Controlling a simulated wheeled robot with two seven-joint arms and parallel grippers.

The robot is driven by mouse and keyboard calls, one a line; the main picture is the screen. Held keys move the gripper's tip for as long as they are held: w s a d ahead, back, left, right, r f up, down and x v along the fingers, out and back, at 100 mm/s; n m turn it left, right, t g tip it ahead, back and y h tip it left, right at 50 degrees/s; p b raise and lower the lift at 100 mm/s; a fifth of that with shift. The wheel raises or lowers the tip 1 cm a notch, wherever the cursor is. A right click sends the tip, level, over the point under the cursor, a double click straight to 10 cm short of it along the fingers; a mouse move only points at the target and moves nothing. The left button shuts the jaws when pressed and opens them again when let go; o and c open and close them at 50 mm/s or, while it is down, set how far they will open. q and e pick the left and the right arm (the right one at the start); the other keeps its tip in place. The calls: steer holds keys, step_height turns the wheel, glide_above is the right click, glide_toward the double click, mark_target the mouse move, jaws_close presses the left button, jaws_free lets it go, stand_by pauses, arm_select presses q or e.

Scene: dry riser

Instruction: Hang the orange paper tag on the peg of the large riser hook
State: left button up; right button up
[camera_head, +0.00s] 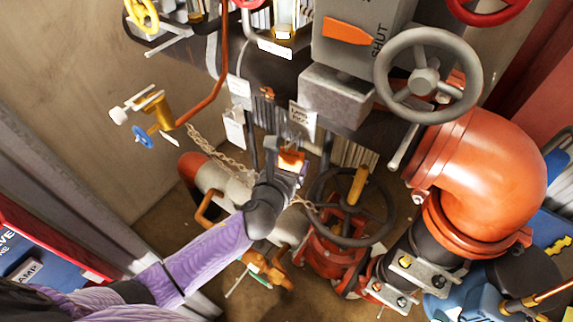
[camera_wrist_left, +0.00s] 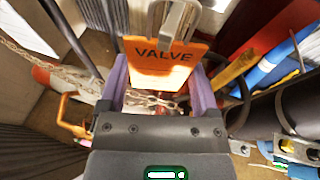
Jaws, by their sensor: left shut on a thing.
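The orange paper tag (camera_wrist_left: 160,68), printed "VALVE", is upright between the two purple fingers of my left gripper (camera_wrist_left: 161,80) in the wrist view. It also shows in the head view (camera_head: 291,161) at the gripper's tip. My left gripper (camera_head: 287,152) is shut on the tag. A grey metal loop (camera_wrist_left: 181,18) stands at the tag's top edge in the wrist view and overlaps it; I cannot tell whether it is the large riser hook or whether the tag is on it. The peg cannot be made out. My right gripper is not in view.
White tags (camera_head: 234,130) hang just above left of my gripper. A grey box (camera_head: 340,95) and a grey handwheel (camera_head: 427,75) are above right. A dark valve wheel (camera_head: 322,220) and a large orange pipe elbow (camera_head: 490,170) lie right. A chain (camera_head: 215,152) hangs to the left.

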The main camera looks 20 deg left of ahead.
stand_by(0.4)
arm_select(q)
steer(key=o, duration=1)
steer(key=d+p+v, duration=0.1)
steer(key=v, duration=0.9)
steer(key=s+a+f+n+g+y+b, duration=0.15)
steer(key=f+n+b, duration=0.35)
steer(key=f, duration=0.7)
steer(key=s+a+f+n+g+b, duration=0.3)
steer(key=f+n+b, duration=0.2)
steer(key=f, duration=0.6)
steer(key=s+a+f+n+g+b, duration=0.3)
steer(key=f+n+b, duration=0.15)
steer(key=f, duration=0.75)
steer(key=s+f+n+g+b, duration=0.6)
steer(key=s+f+n+b, duration=0.5)
steer(key=s+f+n, duration=0.9)
steer(key=s+f, duration=0.3)
steer(key=shift+a+b, duration=0.15)
steer(key=shift+b, duration=0.2)
